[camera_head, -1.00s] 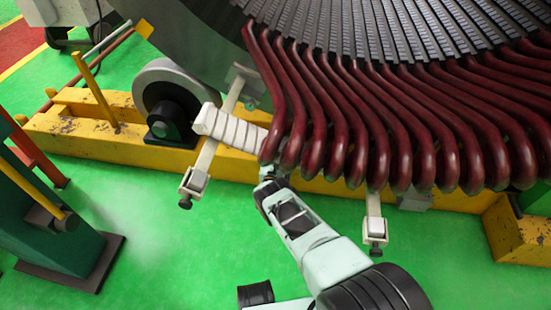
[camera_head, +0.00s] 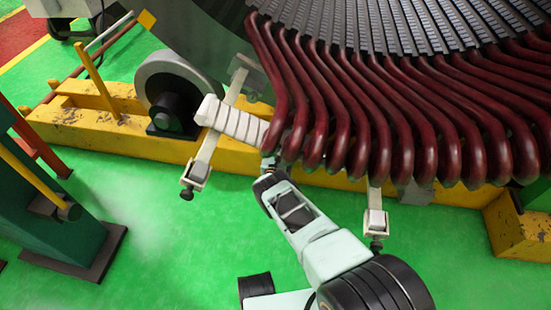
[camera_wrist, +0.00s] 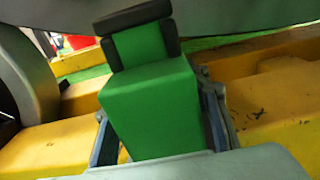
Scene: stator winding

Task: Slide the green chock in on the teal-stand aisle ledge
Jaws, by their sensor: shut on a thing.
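The green chock (camera_wrist: 155,105) fills the middle of the wrist view, a plain green block with a narrower top part. My gripper (camera_wrist: 140,45) is shut on it, with dark pads around the narrower part and finger links at both sides. In the head view my arm reaches up to the lower ends of the coils; my gripper and the chock are hidden there. A dark green-teal stand (camera_head: 68,235) is at the left of the head view. The yellow base (camera_head: 95,140) runs behind; which part is the named ledge I cannot tell.
Dark red coils (camera_head: 330,120) of the large stator hang over my wrist. A white wrapped bar (camera_head: 235,122), a left bracket (camera_head: 198,172) and a right bracket (camera_head: 375,222) stick out close by. A grey roller (camera_head: 172,85) sits on the base. Green floor in front is open.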

